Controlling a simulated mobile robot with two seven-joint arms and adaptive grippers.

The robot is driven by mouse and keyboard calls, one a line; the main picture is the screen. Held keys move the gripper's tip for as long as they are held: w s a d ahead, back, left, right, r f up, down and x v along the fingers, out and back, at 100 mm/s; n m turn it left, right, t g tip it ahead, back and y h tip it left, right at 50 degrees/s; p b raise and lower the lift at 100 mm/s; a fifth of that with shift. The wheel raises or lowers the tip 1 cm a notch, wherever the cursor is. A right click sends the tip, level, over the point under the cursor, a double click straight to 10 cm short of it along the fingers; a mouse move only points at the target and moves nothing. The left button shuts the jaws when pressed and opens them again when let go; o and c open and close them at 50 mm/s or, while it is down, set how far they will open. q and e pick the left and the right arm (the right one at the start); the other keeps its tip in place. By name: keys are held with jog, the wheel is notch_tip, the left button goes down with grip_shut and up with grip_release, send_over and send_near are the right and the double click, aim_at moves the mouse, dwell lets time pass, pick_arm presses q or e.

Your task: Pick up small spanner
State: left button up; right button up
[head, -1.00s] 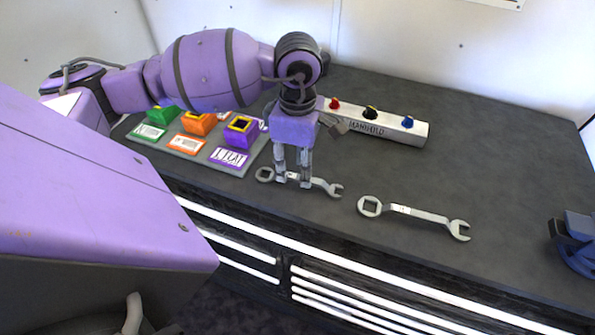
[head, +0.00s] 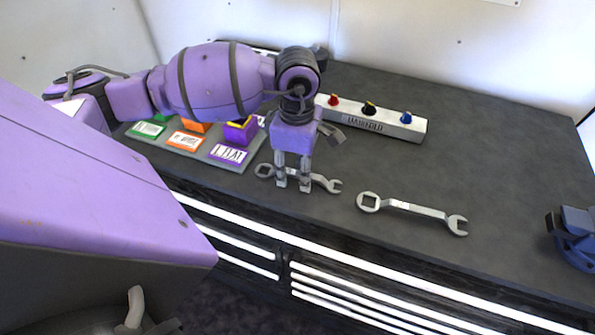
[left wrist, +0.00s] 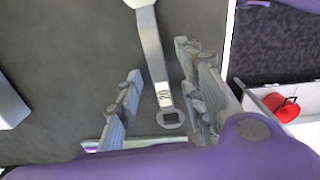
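The small spanner (head: 321,181) lies on the dark worktop, partly hidden behind my left gripper's fingers in the head view. My left gripper (head: 293,188) points down over its handle. In the left wrist view the spanner (left wrist: 153,52) runs lengthwise between the two separated fingers of that gripper (left wrist: 160,85), its ring end near the palm. The fingers are open, with gaps to the handle on both sides. A larger spanner (head: 412,209) lies to the right of it. My right gripper is not in view.
A manifold block (head: 372,122) with red, black and blue knobs stands behind. A grey plate (head: 250,157) with green, orange and purple blocks lies left. A blue device (head: 577,240) is at the far right. The worktop's front edge is close; its right middle is clear.

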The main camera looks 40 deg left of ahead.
pick_arm(q)
jog(key=shift+c, duration=0.5)
grip_shut()
